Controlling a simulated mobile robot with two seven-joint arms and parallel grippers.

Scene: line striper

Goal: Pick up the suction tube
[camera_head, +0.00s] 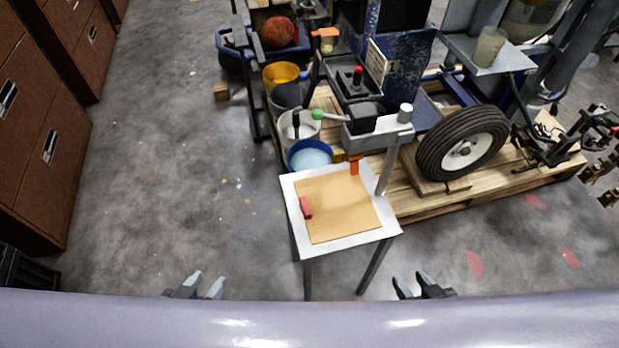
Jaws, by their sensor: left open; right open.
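A grey upright tube (390,160) stands at the right side of a small white table (345,243), with a grey crosspiece near its top. It may be the suction tube, but I cannot tell for certain. A small red piece (306,207) lies on the tan board (345,210) on the table. An orange piece (354,165) is at the board's far edge. My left gripper (207,284) is open and empty, at the lower left, apart from the table. My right gripper (409,283) is open and empty, near the table's front right.
Behind the table, a wooden pallet (420,205) bears a machine with a black tire (462,143). Several buckets, including a blue one (310,155) and a yellow one (281,75), stand behind the table. Brown cabinets (40,130) line the left. Floor between them is mostly clear.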

